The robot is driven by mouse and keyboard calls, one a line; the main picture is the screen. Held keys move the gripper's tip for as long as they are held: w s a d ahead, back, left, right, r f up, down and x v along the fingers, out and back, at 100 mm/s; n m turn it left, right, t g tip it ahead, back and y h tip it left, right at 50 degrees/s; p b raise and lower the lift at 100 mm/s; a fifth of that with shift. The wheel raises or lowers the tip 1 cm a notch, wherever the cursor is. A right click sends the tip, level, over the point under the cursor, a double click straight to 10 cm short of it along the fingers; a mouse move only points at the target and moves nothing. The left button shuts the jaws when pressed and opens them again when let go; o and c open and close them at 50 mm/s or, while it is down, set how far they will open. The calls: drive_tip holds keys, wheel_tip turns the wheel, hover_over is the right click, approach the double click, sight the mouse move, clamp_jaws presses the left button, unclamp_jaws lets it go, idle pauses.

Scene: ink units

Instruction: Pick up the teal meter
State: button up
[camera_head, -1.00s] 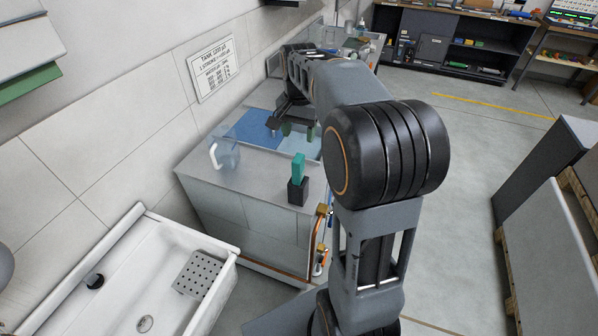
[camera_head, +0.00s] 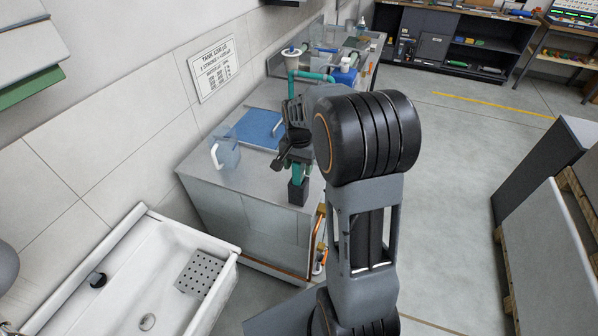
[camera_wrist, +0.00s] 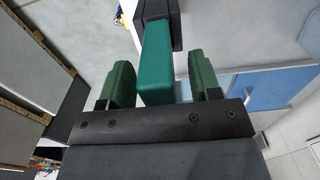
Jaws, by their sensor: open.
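The teal meter (camera_head: 298,174) stands upright in a black holder (camera_head: 298,193) at the front corner of the grey bench. My gripper (camera_head: 298,163) is over it, with its fingers around the meter's upper part. In the wrist view, the teal meter (camera_wrist: 156,62) lies between the two green fingers of my gripper (camera_wrist: 160,85). The fingers are open, with a visible gap on each side of the meter. The black holder (camera_wrist: 158,10) shows beyond it. The meter's top is hidden behind my gripper in the head view.
A clear jug with a white handle (camera_head: 225,153) stands left of the meter on the bench. A blue mat (camera_head: 258,127) lies behind it. Teal pipework (camera_head: 310,75) stands farther back. A white sink (camera_head: 150,270) is at the front left.

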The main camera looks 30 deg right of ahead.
drive_tip(key=shift+f, duration=0.25)
drive_tip(key=c, duration=1)
drive_tip(key=shift+r, duration=0.1)
drive_tip(key=shift+c, duration=0.2)
